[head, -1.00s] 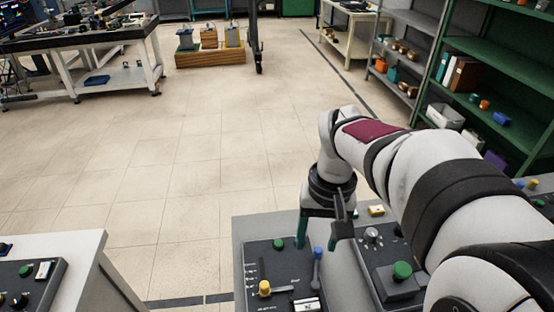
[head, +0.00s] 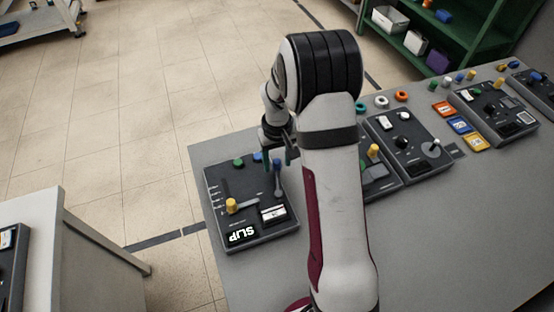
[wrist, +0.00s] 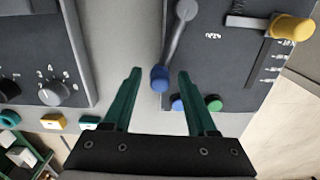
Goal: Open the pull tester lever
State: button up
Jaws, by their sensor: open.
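A dark grey box with a lit SLIP display (head: 242,235) stands at the left end of the grey bench. On it are a grey lever with a blue tip (head: 277,164) and a yellow knob (head: 232,205) on a grey arm beside a slot. My gripper (head: 278,158) is open above the box's far edge. In the wrist view, the blue tip (wrist: 160,77) appears between the open teal fingertips of my gripper (wrist: 160,72). I cannot tell whether they are at its height. The yellow knob also shows in the wrist view (wrist: 292,27).
Several more control boxes (head: 410,143) stand along the bench to the right. Coloured rings (head: 401,96) and tiles (head: 460,126) lie among them. The bench front (head: 440,240) is bare. Another bench (head: 65,235) stands at left, across a floor gap.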

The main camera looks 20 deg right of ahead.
jog(key=shift+f, duration=0.15)
grip_shut()
dwell(1.4)
